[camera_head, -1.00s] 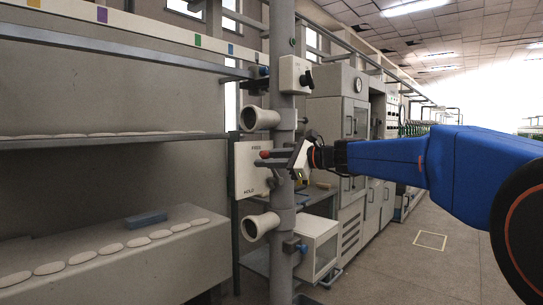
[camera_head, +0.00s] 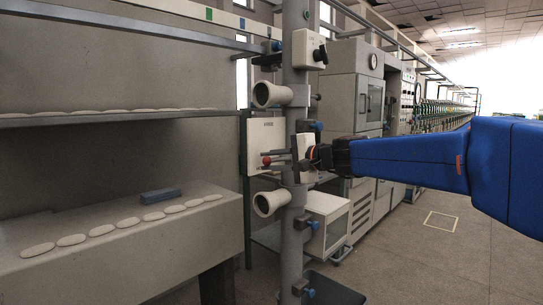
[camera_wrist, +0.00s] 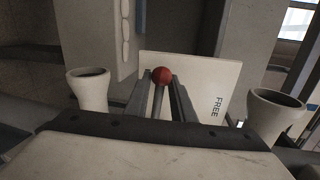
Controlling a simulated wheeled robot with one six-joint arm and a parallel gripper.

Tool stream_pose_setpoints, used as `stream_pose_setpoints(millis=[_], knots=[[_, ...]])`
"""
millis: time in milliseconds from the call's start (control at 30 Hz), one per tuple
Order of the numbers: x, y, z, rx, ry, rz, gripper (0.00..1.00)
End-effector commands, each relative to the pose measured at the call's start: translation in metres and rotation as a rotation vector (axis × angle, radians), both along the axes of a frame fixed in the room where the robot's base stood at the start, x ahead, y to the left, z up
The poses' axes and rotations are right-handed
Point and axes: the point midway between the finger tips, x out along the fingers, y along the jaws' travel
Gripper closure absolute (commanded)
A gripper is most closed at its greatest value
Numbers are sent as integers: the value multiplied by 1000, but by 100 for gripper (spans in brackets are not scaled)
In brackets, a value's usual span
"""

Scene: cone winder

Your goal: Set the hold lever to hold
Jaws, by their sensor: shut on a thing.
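The hold lever has a red ball knob (camera_head: 266,160) and sits in front of a pale plate (camera_head: 258,134) on the grey post. In the wrist view the knob (camera_wrist: 160,75) shows at the fingertips, its rod between the two fingers. My gripper (camera_head: 276,158) is shut on the lever; it also shows in the wrist view (camera_wrist: 161,92). The knob stands before the lower part of the plate. The word FREE on the plate is readable in the wrist view. The HOLD mark cannot be made out now.
Pale cups stick out from the post above (camera_head: 268,94) and below (camera_head: 268,203) the lever. A switch box (camera_head: 308,50) is higher on the post. A long shelf with pale discs is at left. Open floor (camera_head: 445,250) lies at right.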

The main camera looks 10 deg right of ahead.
Motion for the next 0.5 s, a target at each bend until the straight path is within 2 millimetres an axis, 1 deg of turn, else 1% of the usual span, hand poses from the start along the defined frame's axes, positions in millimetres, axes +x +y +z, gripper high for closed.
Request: stream_pose_setpoints(millis=[200, 500], knots=[[0, 0, -7, -55, -40, 0, 100], [0, 0, -10, -76, -54, 0, 100]])
